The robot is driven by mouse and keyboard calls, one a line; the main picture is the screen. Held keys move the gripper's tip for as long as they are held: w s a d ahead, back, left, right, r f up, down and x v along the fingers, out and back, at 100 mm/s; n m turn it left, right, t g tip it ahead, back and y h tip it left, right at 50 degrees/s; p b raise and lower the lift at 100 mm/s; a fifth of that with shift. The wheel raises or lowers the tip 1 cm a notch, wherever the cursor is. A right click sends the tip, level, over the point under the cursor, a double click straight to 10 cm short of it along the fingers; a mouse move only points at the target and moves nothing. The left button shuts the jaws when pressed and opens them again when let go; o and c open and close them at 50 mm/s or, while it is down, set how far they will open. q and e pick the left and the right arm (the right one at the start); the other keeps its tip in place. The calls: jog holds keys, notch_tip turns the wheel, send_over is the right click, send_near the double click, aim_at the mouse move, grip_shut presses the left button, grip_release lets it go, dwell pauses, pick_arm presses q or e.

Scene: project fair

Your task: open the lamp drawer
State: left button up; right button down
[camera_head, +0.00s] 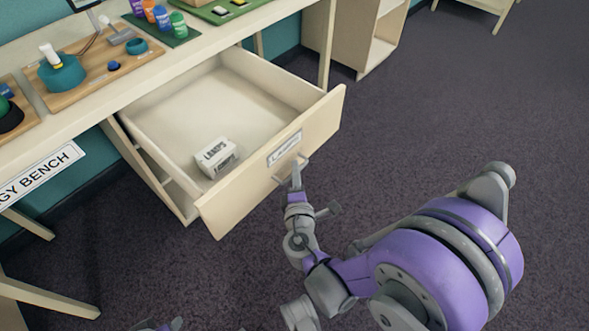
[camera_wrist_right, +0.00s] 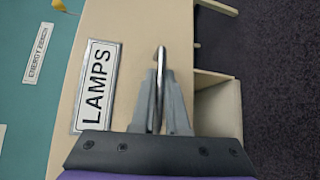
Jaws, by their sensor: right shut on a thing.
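The lamp drawer (camera_head: 325,119) is pulled far out from under the bench in the head view. Its front carries a label reading LAMPS (camera_head: 284,149), which also shows large in the right wrist view (camera_wrist_right: 97,87). A small white box marked LAMPS (camera_head: 217,157) lies inside, near the drawer front. My right gripper (camera_head: 297,178) is at the drawer front, shut on the metal handle (camera_head: 280,181). In the right wrist view the fingers (camera_wrist_right: 159,100) close around the handle bar (camera_wrist_right: 160,62). My left gripper is not seen clearly in either view.
An open cabinet (camera_head: 368,38) stands behind. The dark carpet right of the drawer is clear.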

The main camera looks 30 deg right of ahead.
jog(key=c, duration=0.9)
grip_release()
jog(key=p+v, duration=0.1)
jog(key=v, duration=0.9)
jog(key=shift+s+a+r, duration=0.1)
jog(key=shift+s+a, duration=0.05)
jog(key=shift+s, duration=0.2)
